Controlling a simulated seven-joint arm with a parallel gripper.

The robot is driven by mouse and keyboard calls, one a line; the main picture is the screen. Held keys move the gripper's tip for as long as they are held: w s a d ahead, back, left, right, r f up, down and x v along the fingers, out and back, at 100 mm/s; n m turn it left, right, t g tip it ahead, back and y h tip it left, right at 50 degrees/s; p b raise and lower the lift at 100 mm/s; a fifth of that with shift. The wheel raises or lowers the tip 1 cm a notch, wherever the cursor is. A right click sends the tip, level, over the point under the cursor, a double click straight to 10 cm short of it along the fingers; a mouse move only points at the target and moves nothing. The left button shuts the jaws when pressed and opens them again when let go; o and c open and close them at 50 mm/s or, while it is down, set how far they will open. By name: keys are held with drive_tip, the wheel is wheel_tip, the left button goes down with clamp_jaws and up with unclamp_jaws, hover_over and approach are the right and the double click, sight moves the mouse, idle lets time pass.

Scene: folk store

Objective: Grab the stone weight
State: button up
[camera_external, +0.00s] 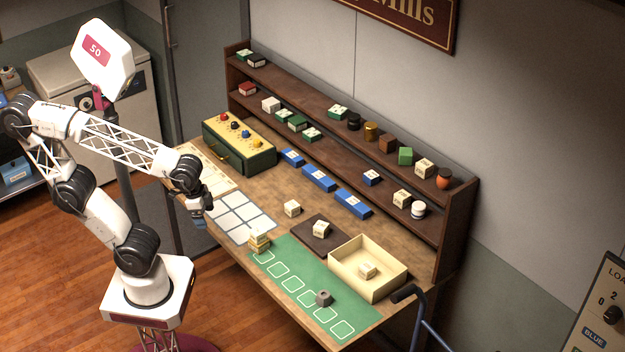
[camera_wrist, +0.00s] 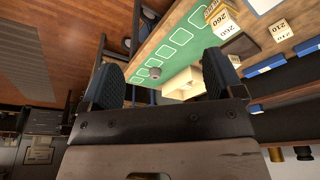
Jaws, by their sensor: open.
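The stone weight (camera_external: 323,298) is a small grey lump on the green mat (camera_external: 289,263), near the mat's outlined squares, toward the front right of the bench. It also shows in the wrist view (camera_wrist: 155,73), beyond and between my fingers. My gripper (camera_external: 201,222) hangs above the left part of the bench, beside the white grid sheet, well apart from the stone weight. In the wrist view the two dark fingers of my gripper (camera_wrist: 161,84) stand wide apart with nothing between them.
A cream tray (camera_external: 402,283) holding a block stands right of the mat. A dark board (camera_external: 302,241) with a block lies behind it. A shelf (camera_external: 462,215) with small items runs along the back.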

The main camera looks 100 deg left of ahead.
drive_tip(key=shift+w, duration=0.1)
drive_tip(key=m+g, duration=0.3)
drive_tip(key=m, duration=0.5)
hover_over(324, 293)
drive_tip(key=f, duration=1.5)
drive_tip(key=shift+s+f, duration=0.3)
drive_tip(key=shift+f, duration=0.1)
drive_tip(key=shift+w+f, duration=0.25)
drive_tip(key=shift+f, duration=1.3)
drive_tip(key=shift+f, duration=0.1)
